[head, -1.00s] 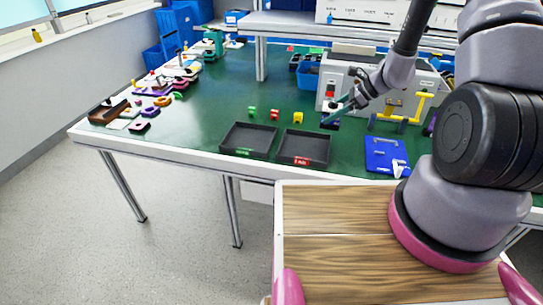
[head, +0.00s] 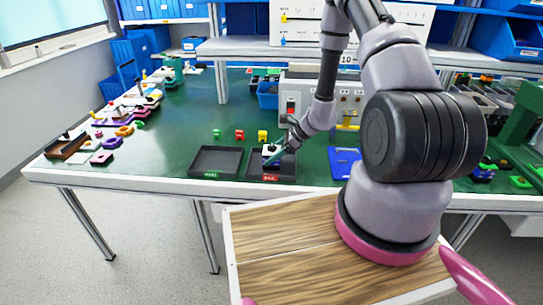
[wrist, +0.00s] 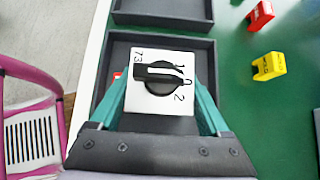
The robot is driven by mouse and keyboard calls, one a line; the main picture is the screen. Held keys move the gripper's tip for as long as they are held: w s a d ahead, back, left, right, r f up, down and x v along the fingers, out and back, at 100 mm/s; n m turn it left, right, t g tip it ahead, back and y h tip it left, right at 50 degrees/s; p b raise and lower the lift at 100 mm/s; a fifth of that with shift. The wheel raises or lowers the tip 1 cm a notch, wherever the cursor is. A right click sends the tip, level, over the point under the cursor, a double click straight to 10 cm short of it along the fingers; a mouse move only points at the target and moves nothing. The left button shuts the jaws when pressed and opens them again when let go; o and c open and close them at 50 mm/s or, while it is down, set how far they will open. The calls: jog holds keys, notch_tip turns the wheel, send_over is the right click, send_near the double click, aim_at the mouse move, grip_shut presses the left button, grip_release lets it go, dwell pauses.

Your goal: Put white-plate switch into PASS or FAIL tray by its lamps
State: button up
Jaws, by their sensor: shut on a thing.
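The white-plate switch (wrist: 182,118) has a black rotary knob and printed digits. My gripper (wrist: 164,92) is shut on it, with a teal finger at each side. In the head view the switch (head: 269,149) and my gripper (head: 276,153) are over the dark tray with a red label (head: 256,171). I cannot tell whether the switch touches the tray floor. The tray with a green label (head: 203,168) stands to its left and looks empty. The label words are too small to read. The grey test box (head: 318,88) stands behind; its lamps are not readable.
Green (head: 216,134), red (head: 239,135) and yellow (head: 262,136) blocks stand behind the trays. A blue board (head: 344,160) lies to the right. Several coloured parts lie at the table's left end. The green tabletop between is clear.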

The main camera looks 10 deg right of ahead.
jog(key=shift+f, duration=0.2)
jog(key=o, duration=1.4)
jog(key=shift+d+r, duration=0.35)
jog(key=v, duration=1.1)
jog(key=shift+r, duration=0.2)
jog(key=s+a+r+n+h, duration=0.15)
jog(key=r+n, duration=0.25)
jog(key=r, duration=0.7)
jog(key=s+a+r+n, duration=0.3)
jog(key=r+n, duration=0.2)
jog(key=r, duration=0.7)
jog(key=s+d+r+n+t+h, duration=0.2)
jog(key=s+r+n, duration=0.6)
jog(key=s+r, duration=0.8)
jog(key=r+t+h, duration=0.1)
jog(key=t+h, duration=0.1)
jog(key=h, duration=0.1)
jog(key=shift+s+r, duration=0.3)
jog(key=shift+r, duration=0.1)
jog(key=shift+d, duration=0.1)
